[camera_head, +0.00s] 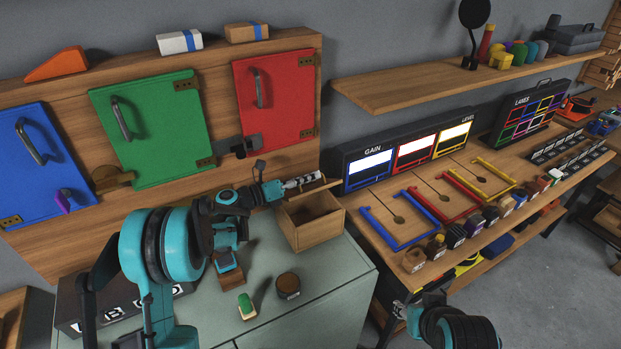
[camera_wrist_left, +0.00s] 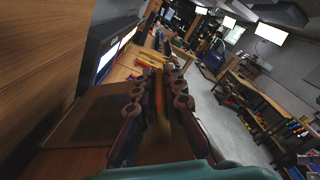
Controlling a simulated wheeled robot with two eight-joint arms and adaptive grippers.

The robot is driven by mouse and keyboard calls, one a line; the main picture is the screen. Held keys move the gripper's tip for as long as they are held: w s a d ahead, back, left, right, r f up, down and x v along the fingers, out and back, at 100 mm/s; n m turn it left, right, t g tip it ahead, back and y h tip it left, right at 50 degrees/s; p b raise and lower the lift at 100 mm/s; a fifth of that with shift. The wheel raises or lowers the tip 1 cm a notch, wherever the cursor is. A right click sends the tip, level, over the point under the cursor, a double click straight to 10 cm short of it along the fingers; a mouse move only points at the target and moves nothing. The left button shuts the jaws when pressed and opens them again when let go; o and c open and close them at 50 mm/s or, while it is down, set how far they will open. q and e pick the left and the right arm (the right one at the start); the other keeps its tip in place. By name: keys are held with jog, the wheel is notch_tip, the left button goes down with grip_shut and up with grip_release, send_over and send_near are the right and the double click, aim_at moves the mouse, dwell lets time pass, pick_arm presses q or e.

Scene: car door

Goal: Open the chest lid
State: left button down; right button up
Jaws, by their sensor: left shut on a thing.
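The wooden chest (camera_head: 317,233) is a small open-topped box on the grey-green cabinet top, and its dark inside shows. Its lid (camera_head: 322,188) stands raised at the back of the box, seen nearly edge-on. My left gripper (camera_head: 304,181) is at the lid's upper edge, above the box, and is shut on the lid. In the left wrist view the two fingers (camera_wrist_left: 160,98) are close together with a thin brownish strip between them. A brown panel (camera_wrist_left: 88,112) lies left of them. My right arm shows at the bottom right; its jaw state is unclear (camera_head: 403,308).
A wooden panel with blue, green (camera_head: 155,130) and red (camera_head: 275,95) doors stands behind. A round dark piece (camera_head: 288,285) and a green-topped block (camera_head: 246,305) lie on the cabinet. A bench with gauge panels (camera_head: 400,150) is on the right.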

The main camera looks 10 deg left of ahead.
pick_arm(q)
jog(key=c, duration=1.6)
grip_release()
jog(key=v, duration=1.2)
